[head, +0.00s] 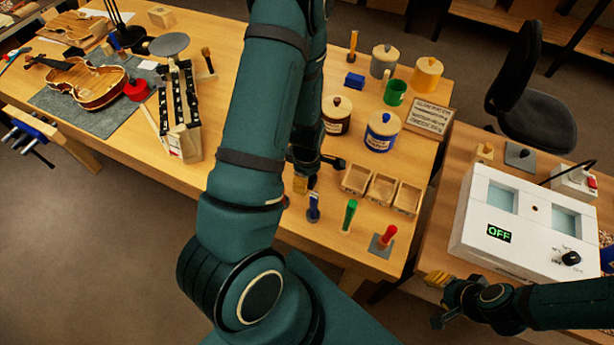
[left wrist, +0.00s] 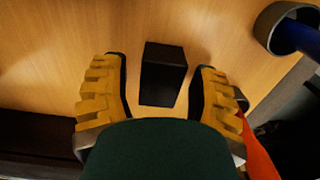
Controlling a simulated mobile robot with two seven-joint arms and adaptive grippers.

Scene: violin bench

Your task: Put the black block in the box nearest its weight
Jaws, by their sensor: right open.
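The black block (left wrist: 163,73) stands on the wooden bench in the left wrist view, between the fingers of my left gripper (left wrist: 162,92). The fingers are apart, with a gap on each side of the block. In the head view my left arm crosses the middle, and its gripper (head: 301,182) is low over the bench's front part; I cannot pick out the block there. Three small open wooden boxes stand just right of it: left (head: 352,190), middle (head: 377,201) and right (head: 402,210). My right gripper (head: 437,298) is open and empty, before the white machine.
A blue-handled tool (head: 314,207), a green one (head: 349,215) and a red one (head: 386,238) stand along the front edge. Lidded jars (head: 382,131) stand behind the boxes. The white machine (head: 468,240) at right reads OFF. A violin (head: 92,85) lies on a grey mat at left.

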